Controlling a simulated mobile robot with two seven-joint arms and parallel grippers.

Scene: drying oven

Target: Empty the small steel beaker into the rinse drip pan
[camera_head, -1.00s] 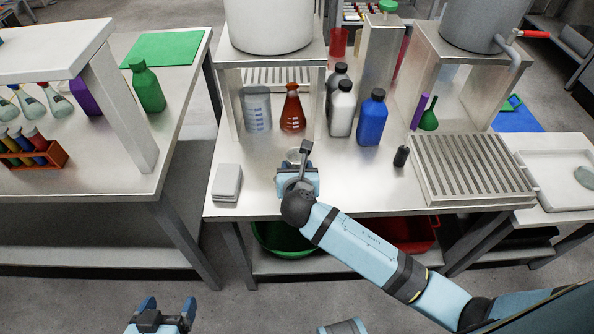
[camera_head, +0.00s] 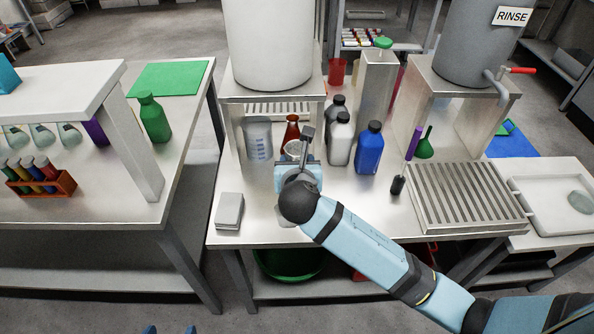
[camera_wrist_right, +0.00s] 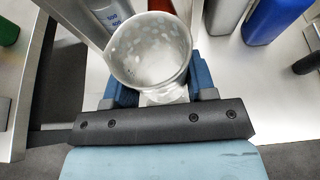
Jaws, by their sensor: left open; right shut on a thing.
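The small steel beaker (camera_wrist_right: 150,50) is upright between the fingers of my right gripper (camera_wrist_right: 158,82), its mouth facing the wrist camera. Its inside looks pale and speckled; I cannot tell its contents. In the head view, my right gripper (camera_head: 298,168) is shut on the beaker (camera_head: 293,148), in front of the red flask and apparently above the table. The rinse drip pan (camera_head: 470,198), a slatted steel tray, lies to the right, in front of the tank labelled RINSE (camera_head: 480,45). Only the fingertips of my left gripper (camera_head: 170,330) show at the bottom edge, apart and empty.
A glass beaker (camera_head: 258,138), red flask (camera_head: 292,128), grey bottle (camera_head: 340,140) and blue bottle (camera_head: 368,150) stand behind the gripper. A white box (camera_head: 229,210) lies at the front left.

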